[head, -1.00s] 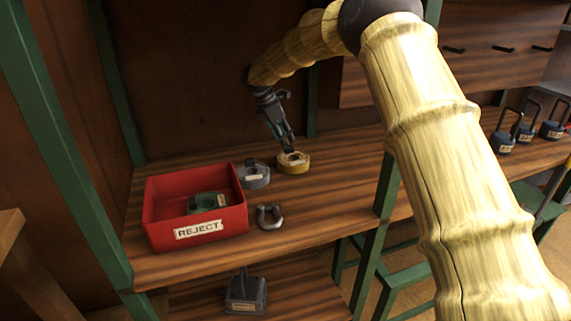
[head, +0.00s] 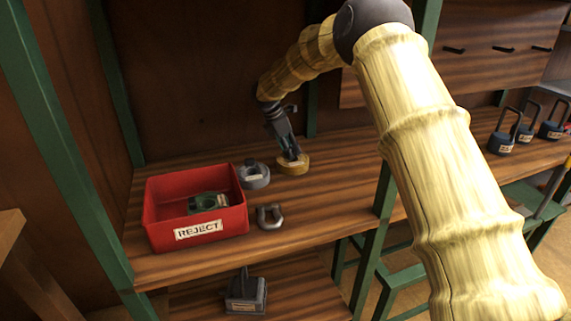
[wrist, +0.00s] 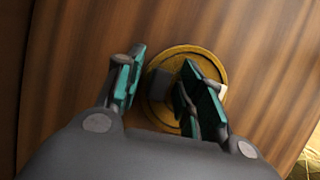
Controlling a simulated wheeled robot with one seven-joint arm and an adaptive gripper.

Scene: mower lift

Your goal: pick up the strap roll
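A yellow strap roll (head: 297,168) lies flat on the wooden bench, with a pale label on its side. My gripper (head: 290,155) points down at it from above, its tips at the roll's top. In the wrist view the fingers (wrist: 160,85) are open and apart. The right finger lies across the middle of the yellow roll (wrist: 183,50) and hides part of it. The left finger is just beyond the roll's left edge. A dark block on the roll shows between the fingers. I cannot tell whether either finger touches it.
A grey roll (head: 254,176) with a label lies close to the left of the yellow one. A red REJECT bin (head: 160,236) holding a green-grey part stands further left. A metal shackle (head: 270,217) lies in front. Bench (head: 345,170) to the right is clear.

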